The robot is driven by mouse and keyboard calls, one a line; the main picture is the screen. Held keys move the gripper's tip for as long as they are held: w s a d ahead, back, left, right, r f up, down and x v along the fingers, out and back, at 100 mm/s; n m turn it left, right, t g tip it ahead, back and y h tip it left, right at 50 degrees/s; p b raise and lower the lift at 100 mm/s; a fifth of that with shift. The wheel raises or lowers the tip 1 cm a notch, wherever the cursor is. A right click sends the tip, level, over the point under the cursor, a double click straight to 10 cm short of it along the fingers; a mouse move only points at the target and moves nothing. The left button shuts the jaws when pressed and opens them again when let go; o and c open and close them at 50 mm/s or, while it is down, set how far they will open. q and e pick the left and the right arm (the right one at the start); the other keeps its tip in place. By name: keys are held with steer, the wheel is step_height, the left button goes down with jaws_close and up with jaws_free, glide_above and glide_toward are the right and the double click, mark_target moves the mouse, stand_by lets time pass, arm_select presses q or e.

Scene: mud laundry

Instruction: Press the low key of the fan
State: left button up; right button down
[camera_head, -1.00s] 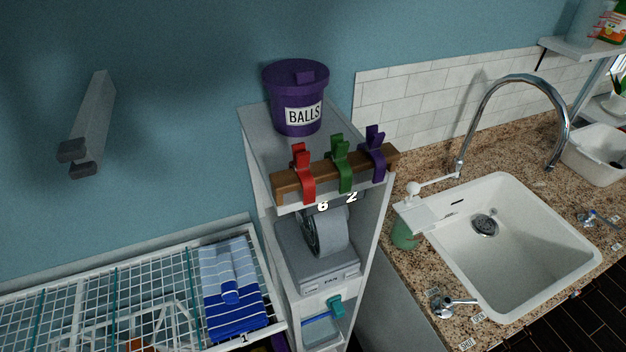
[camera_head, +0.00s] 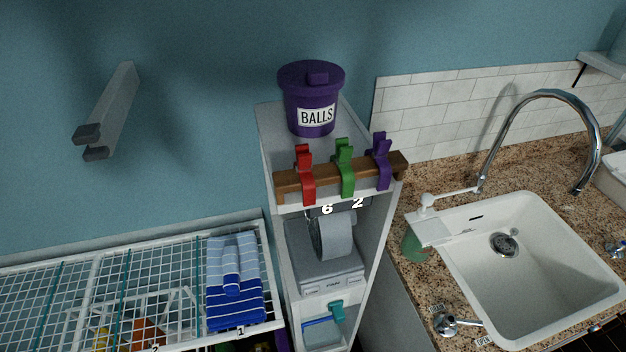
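The fan (camera_head: 331,236) stands in the upper compartment of the narrow white shelf unit. It has a round grey drum on a light grey base (camera_head: 308,272). A small dark label that seems to read FAN (camera_head: 333,284) is on the front edge of the base, with tiny marks beside it. These are too small to read, so I cannot tell which is the low key. The rail and clips above hide the top of the fan.
A purple BALLS bucket (camera_head: 311,98) stands on the shelf unit (camera_head: 263,125). Red, green and purple clips sit on a wooden rail (camera_head: 270,180). A wire rack (camera_head: 120,290) with striped towels (camera_head: 235,283) is left, a sink (camera_head: 520,270) right. A grey bar (camera_head: 112,105) shows against the wall.

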arm_select(q)
steer(key=shift+a, duration=0.15)
jaws_close()
arm_select(e)
steer(key=shift+a, duration=0.1)
stand_by(0.9)
